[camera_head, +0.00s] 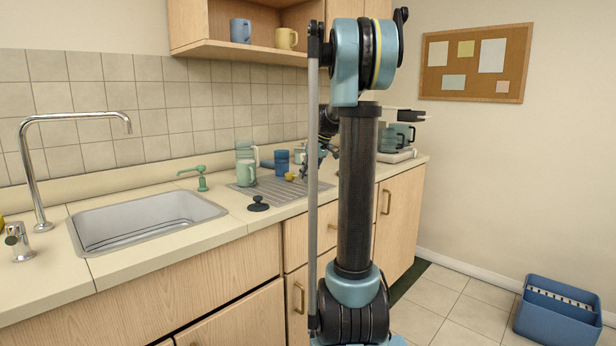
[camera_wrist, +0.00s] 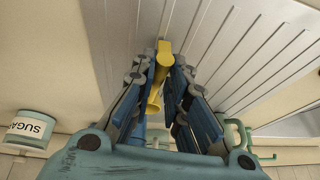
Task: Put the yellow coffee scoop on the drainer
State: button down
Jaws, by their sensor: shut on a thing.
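The yellow coffee scoop (camera_wrist: 164,50) is between the blue fingers of my gripper (camera_wrist: 160,72), which is shut on it. In the head view the scoop (camera_head: 290,177) is a small yellow patch over the drainer, beside my gripper (camera_head: 309,172), which is partly hidden by my arm. The drainer (camera_head: 271,197) is a grey ribbed tray on the counter right of the sink. Its ribs (camera_wrist: 245,45) fill the upper right of the wrist view, under and beside the scoop. I cannot tell whether the scoop touches it.
A black plug (camera_head: 258,204) lies in front of the drainer. A sugar jar (camera_wrist: 32,130) is left in the wrist view. The sink (camera_head: 145,222) is at left.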

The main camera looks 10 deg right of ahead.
jog(key=c, duration=1.6)
grip_release()
jog(key=shift+f, duration=0.1)
jog(key=v, duration=1.2)
jog(key=s+a+f+m+h, duration=0.1)
jog(key=s+a+f, duration=0.1)
jog(key=s+f, duration=0.35)
jog(key=s+a+f+m, duration=0.1)
jog(key=s+a+f, duration=0.1)
jog(key=s, duration=0.6)
jog(key=s+a+f+m+h, duration=0.1)
jog(key=s+f, duration=0.2)
jog(key=s, duration=0.4)
jog(key=s+f+m, duration=0.1)
jog(key=s+f, duration=0.5)
jog(key=s+f+m+h, duration=0.1)
jog(key=s+f, duration=0.5)
jog(key=f, duration=0.1)
jog(key=s+f+m+g, duration=0.1)
jog(key=s+f, duration=0.5)
jog(key=shift+s+f+m, duration=0.15)
jog(key=shift+f+m, duration=0.05)
jog(key=shift+m, duration=0.2)
